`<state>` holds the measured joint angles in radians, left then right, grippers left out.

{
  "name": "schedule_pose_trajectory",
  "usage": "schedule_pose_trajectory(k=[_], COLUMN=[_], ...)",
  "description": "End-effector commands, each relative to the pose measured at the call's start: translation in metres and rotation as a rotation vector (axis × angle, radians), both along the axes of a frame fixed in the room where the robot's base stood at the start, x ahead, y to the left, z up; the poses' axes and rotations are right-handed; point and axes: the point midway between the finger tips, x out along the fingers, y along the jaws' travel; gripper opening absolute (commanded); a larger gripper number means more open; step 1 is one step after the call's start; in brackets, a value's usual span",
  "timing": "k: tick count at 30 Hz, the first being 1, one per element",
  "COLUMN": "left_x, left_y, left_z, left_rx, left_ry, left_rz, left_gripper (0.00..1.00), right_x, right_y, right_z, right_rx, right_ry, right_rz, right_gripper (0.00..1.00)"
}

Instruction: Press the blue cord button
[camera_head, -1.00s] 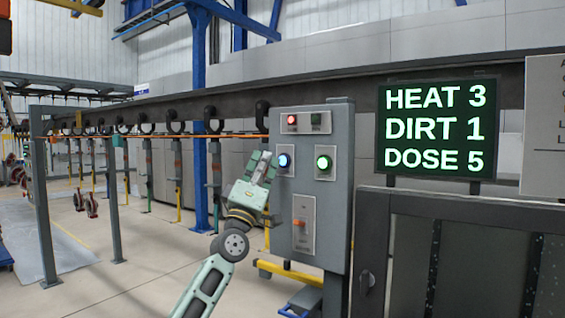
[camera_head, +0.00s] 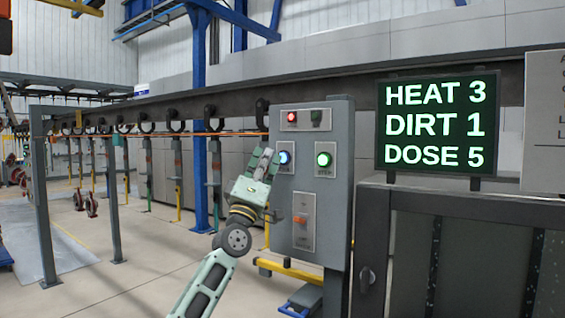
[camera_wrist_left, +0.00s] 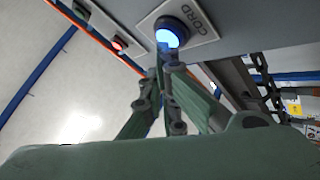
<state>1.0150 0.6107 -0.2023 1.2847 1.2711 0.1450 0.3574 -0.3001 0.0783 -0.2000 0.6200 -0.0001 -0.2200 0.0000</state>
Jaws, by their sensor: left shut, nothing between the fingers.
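The blue cord button (camera_head: 284,157) glows on its plate at the left of the grey control panel (camera_head: 337,215). In the left wrist view the lit blue button (camera_wrist_left: 168,38) sits on a plate lettered CORD (camera_wrist_left: 198,21). My left gripper (camera_head: 267,152) is shut and empty, with its fingertips beside the button's left edge in the head view. In the left wrist view the closed fingertips (camera_wrist_left: 168,58) lie just below the button and overlap its lower rim. I cannot tell whether they touch it. My right gripper is not in view.
A green button (camera_head: 323,159) is right of the blue one, a red light (camera_head: 292,117) above, and an orange switch (camera_head: 300,220) below. An overhead rail with hooks (camera_head: 209,112) runs left. A display (camera_head: 435,125) reads HEAT 3, DIRT 1, DOSE 5.

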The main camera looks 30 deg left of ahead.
Motion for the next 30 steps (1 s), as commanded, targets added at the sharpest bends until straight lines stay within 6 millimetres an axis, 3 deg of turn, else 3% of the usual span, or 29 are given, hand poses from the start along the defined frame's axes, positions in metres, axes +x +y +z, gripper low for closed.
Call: schedule_pose_trajectory(k=[30], left_x=[0.0055], left_y=[-0.0004], left_z=[-0.0003], left_rx=[0.000], left_ry=[0.000], left_rz=[0.000], left_gripper=[0.00], right_x=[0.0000], right_y=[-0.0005], right_z=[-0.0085], right_rx=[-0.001], right_ry=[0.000], right_rz=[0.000], right_gripper=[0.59])
